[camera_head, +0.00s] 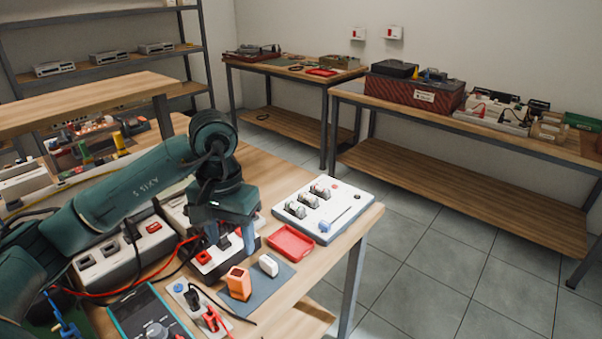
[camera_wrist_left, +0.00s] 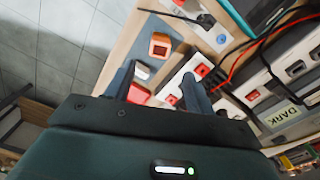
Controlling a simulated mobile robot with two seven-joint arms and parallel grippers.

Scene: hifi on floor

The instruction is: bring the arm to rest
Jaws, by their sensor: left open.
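My left arm (camera_head: 130,195), green and black, comes in from the left and bends down over the workbench. My left gripper (camera_head: 236,242) is open, with its fingers pointing down above a white box with a red switch (camera_head: 205,257). In the left wrist view the two fingers (camera_wrist_left: 158,82) stand apart, with no object visibly held between them. Whether the fingertips touch the box cannot be told. My right gripper is not in view.
An orange block (camera_head: 238,285) and a white block (camera_head: 268,265) stand on a grey mat. A red tray (camera_head: 291,243) and a white switch panel (camera_head: 345,218) lie to the right. Red and black cables (camera_head: 130,290) cross the left side. Tiled floor (camera_head: 440,265) is clear.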

